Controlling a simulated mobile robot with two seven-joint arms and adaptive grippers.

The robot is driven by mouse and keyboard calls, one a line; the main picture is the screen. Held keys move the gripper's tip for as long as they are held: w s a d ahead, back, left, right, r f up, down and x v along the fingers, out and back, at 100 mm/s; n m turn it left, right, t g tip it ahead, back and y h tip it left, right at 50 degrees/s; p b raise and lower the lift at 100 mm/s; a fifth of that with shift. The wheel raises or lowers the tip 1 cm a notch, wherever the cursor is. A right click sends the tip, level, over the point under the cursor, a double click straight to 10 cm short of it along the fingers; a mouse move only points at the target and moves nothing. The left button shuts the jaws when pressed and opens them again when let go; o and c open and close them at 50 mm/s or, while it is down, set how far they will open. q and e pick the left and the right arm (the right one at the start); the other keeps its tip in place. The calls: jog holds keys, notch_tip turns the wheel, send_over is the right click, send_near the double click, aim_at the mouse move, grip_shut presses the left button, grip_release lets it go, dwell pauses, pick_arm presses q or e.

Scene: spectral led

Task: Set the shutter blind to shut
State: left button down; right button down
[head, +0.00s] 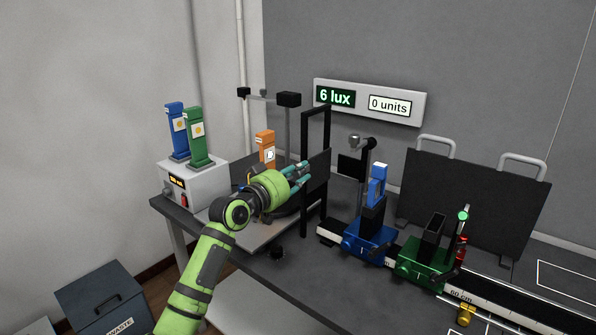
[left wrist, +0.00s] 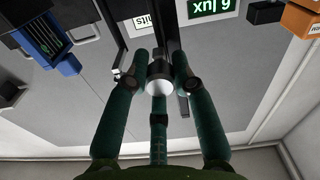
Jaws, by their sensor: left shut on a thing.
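The shutter blind is a dark panel (head: 320,172) in a tall black upright frame (head: 326,116), in the middle of the head view. The panel sits about mid-height, with the upper part of the frame open. My left gripper (head: 303,173) is at the panel's left side. In the left wrist view its teal fingers are closed around a round silver and black knob (left wrist: 159,87). The fingers hide the knob in the head view. My right gripper is in neither view.
A display (head: 370,102) on the back wall reads 6 lux and 0 units. Right of the frame, blue (head: 369,241) and green (head: 426,265) carriages stand on a rail. A grey box (head: 194,184) with blue and green holders stands left. An orange holder (head: 265,147) is behind my gripper.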

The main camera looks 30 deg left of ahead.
pick_arm(q)
jog(key=shift+f, duration=0.35)
jog(key=c, duration=1)
grip_release()
jog(key=shift+c, duration=0.2)
jog(key=shift+r, duration=0.1)
jog(key=s, duration=0.8)
jog(key=s+a, duration=0.1)
jog(key=s, duration=0.3)
